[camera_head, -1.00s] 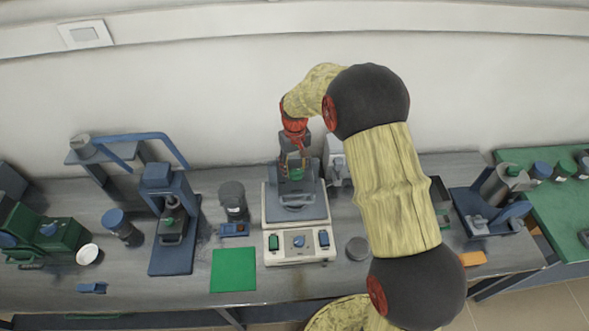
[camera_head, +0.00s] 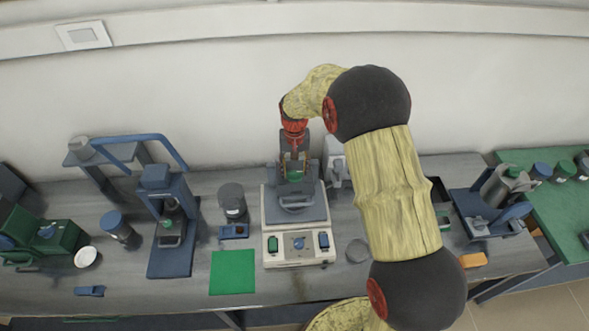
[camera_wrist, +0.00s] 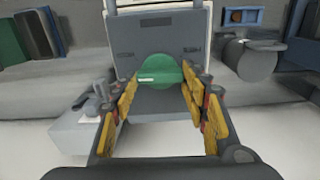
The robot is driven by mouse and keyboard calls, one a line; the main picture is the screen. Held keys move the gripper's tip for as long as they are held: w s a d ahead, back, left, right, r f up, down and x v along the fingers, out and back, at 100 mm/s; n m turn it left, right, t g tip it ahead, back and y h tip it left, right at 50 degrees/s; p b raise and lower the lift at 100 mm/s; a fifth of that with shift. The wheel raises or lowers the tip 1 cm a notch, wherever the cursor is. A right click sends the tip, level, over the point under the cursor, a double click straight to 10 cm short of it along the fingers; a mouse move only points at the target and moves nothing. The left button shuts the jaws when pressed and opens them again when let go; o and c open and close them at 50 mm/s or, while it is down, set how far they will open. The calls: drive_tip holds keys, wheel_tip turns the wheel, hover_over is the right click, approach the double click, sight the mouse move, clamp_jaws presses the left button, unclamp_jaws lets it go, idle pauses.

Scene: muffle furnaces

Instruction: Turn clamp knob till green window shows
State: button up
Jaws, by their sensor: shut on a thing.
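The green round clamp knob (camera_wrist: 160,72) stands on the grey lid plate of a white bench device, with a pale line on its face, in the wrist view. It also shows small in the head view (camera_head: 294,174). My gripper (camera_wrist: 160,78) has one yellow-padded finger on each side of the knob and is shut on it. My gripper also shows above the device in the head view (camera_head: 294,168). A narrow brownish strip (camera_wrist: 156,21) lies on the plate beyond the knob; I see no clear green window.
The device's front panel (camera_head: 299,248) has several knobs or switches. A dark canister (camera_head: 232,201) stands left of the device, and a blue press (camera_head: 168,225) is farther left. A flat green mat (camera_head: 232,272) lies in front. A grey-white fixture (camera_head: 337,165) stands close on the right.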

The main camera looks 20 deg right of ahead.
drive_tip(key=o, duration=1.1)
drive_tip(key=shift+o, duration=0.3)
wheel_tip(320, 180, up, 12)
